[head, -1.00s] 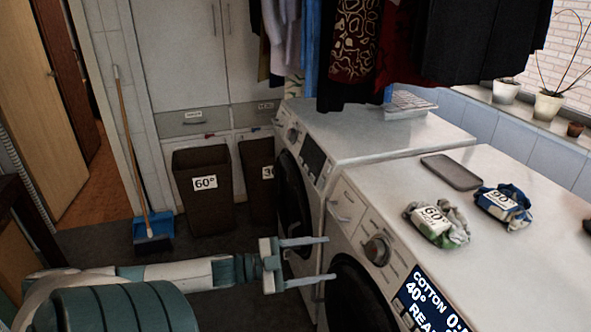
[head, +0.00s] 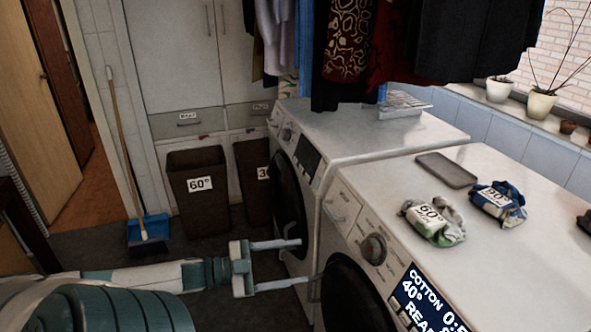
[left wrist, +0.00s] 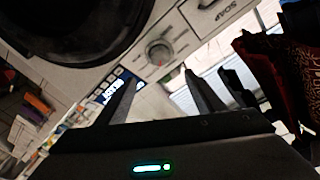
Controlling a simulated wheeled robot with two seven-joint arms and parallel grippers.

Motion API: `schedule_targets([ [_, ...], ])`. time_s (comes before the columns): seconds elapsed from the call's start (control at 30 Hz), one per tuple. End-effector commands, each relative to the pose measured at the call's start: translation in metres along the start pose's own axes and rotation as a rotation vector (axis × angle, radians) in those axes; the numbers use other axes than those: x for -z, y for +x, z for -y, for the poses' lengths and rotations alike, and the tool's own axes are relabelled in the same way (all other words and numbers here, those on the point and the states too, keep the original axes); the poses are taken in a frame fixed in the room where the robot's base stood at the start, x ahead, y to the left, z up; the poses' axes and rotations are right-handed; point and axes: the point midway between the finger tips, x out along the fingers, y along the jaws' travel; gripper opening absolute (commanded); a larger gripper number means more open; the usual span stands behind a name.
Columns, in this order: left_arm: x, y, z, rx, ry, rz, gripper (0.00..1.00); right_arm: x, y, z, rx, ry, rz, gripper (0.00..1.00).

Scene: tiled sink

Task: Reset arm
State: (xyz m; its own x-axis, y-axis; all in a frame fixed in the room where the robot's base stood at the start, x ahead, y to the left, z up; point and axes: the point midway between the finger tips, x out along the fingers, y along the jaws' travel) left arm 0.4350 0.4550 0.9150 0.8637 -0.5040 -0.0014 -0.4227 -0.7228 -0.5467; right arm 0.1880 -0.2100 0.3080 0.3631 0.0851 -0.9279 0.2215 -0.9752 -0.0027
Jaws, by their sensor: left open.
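My left gripper (head: 300,266) is open and empty in the head view. Its two fingers point right, apart from each other, in front of the washing machines. Its fingers also show in the left wrist view (left wrist: 158,98), with nothing between them, and a washing machine's dial and dark round door lie beyond. My left arm comes in from the lower left of the head view. My right gripper is in neither view.
The near washing machine (head: 400,190) carries two cloth bundles, labelled 60° (head: 432,222) and 90° (head: 498,204), and a grey flat object (head: 446,170). The far machine (head: 350,135) stands behind. Brown bins (head: 198,205) and a broom with dustpan (head: 148,232) stand left. Clothes (head: 400,45) hang above.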

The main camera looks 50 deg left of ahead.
Motion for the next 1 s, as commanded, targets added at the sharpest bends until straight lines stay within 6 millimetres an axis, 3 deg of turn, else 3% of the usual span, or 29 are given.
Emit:
schedule_targets([
  [0.37,-0.003,-0.001,0.0,0.004,-0.002,0.005,0.62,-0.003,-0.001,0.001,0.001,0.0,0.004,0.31],
  [0.53,-0.03,-0.008,-0.002,0.041,-0.02,0.061,0.62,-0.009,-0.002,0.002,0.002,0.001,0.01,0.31],
  [0.67,-0.077,-0.023,-0.012,0.098,-0.054,0.158,0.62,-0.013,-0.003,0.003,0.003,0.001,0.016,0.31],
  [0.77,-0.125,-0.04,-0.03,0.15,-0.097,0.262,0.62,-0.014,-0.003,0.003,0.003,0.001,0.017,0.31],
  [0.87,-0.176,-0.058,-0.059,0.196,-0.15,0.377,0.62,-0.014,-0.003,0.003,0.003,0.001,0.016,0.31],
  [1.0,-0.241,-0.082,-0.116,0.236,-0.234,0.537,0.62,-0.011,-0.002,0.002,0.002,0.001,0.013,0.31],
])
